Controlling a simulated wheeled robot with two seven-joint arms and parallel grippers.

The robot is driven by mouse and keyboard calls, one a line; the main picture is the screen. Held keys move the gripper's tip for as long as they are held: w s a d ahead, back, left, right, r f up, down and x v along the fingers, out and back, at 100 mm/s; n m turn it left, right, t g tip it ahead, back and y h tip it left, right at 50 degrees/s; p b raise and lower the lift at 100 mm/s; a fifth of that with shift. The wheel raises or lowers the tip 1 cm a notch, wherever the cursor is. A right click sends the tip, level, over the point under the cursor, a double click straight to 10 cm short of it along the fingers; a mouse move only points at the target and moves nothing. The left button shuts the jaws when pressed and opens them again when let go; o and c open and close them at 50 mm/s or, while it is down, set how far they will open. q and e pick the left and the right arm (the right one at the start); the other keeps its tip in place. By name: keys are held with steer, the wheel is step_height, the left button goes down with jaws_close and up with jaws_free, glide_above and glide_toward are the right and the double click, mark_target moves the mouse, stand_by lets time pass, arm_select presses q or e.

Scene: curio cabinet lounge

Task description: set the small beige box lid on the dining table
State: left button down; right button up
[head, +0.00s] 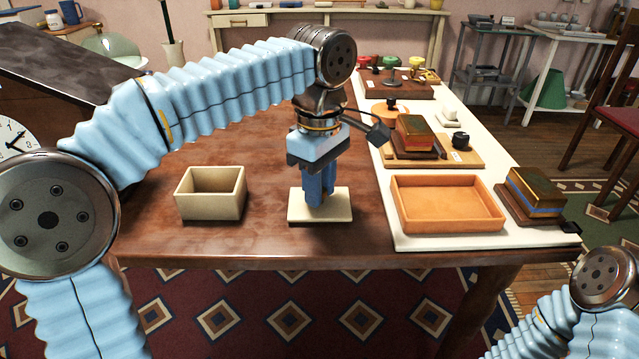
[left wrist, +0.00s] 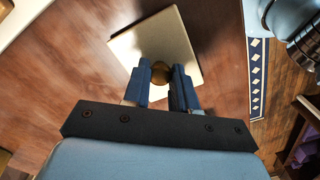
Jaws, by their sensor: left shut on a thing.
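The small beige box lid (head: 336,213) is a flat square near the front edge of the dining table (head: 265,225); in the head view it appears on or just above the wood. My left gripper (head: 320,201) points straight down over it, shut on its knob. The left wrist view shows the lid (left wrist: 176,38) and its round brown knob (left wrist: 160,75) between the fingers (left wrist: 161,80). The beige box (head: 211,208) stands open and apart, left of the lid. My right arm shows at the lower right, but its gripper is out of view.
An orange tray (head: 447,232) stands on a white runner (head: 400,160) to the right. Gold-topped boxes (head: 535,190) and several lidded things stand along the runner. Bare wood lies between the beige box and the lid.

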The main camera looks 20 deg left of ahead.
arm_select(q)
steer(key=c, duration=0.9)
jaws_free()
step_height(320, 180, up, 12)
steer(key=p, duration=0.4)
steer(key=shift+r, duration=0.15)
